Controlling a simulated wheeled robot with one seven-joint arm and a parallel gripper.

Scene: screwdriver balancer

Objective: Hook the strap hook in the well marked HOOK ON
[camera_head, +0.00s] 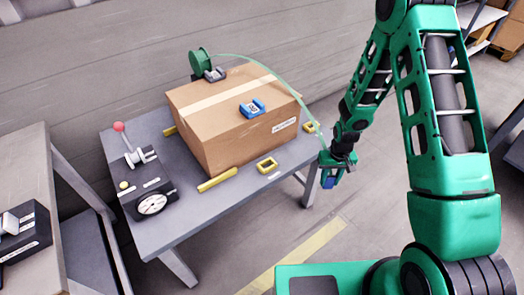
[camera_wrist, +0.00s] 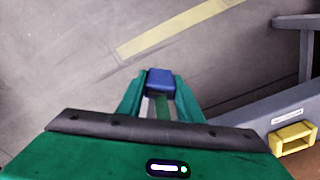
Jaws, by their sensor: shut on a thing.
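My gripper (camera_head: 330,172) is shut on the blue strap hook (camera_head: 327,182), in the air off the right end of the table. In the wrist view the hook (camera_wrist: 160,80) sits between the fingertips, with bare floor beyond it. The thin pale-green strap (camera_head: 262,65) runs from a green reel (camera_head: 200,62) over the box to my gripper. A yellow well (camera_head: 267,165) stands at the table's front edge beside a small label (camera_head: 274,177). Another yellow piece (camera_head: 309,127) is at the right end. A yellow well with a label also shows in the wrist view (camera_wrist: 293,138). The label words are too small to read.
A taped cardboard box (camera_head: 225,137) fills much of the grey table (camera_head: 178,222). A dial (camera_head: 152,204) and red-knobbed lever (camera_head: 119,127) stand left. The floor between table and my base is clear.

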